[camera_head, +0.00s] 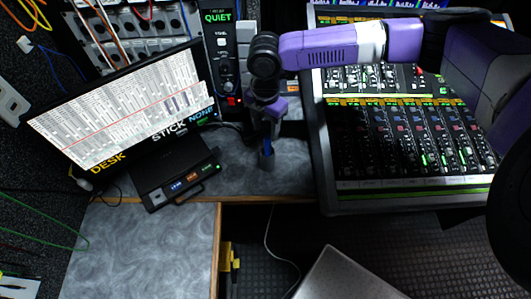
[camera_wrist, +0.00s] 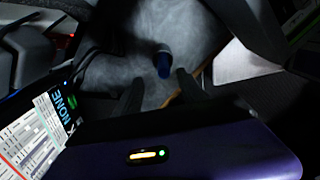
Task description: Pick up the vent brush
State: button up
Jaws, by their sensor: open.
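The vent brush is a small blue object with a dark upper end, seen in the wrist view (camera_wrist: 163,64) on the grey mottled desk. In the head view only a bit of blue (camera_head: 267,150) shows under my gripper (camera_head: 267,136), which mostly hides it. My gripper points down over the desk near its front edge. In the wrist view the two dark fingers (camera_wrist: 160,84) are apart, with the brush appearing between and just beyond their tips. I cannot tell the height gap between the tips and the brush.
A tilted monitor (camera_head: 125,105) and a small button box (camera_head: 180,180) stand left on the grey desk (camera_head: 150,245). A mixing console (camera_head: 395,197) stands right. A tall panel reading QUIET (camera_head: 222,55) is behind. A thin white cable (camera_head: 268,240) hangs below the desk edge.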

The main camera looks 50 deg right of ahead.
aim_at(268, 137)
jog(key=shift+s+f+p, duration=0.2)
jog(key=shift+f+p, duration=0.05)
jog(key=shift+f, duration=1.25)
jog(key=shift+s+f+p, duration=0.2)
jog(key=shift+f, duration=1.3)
grip_shut()
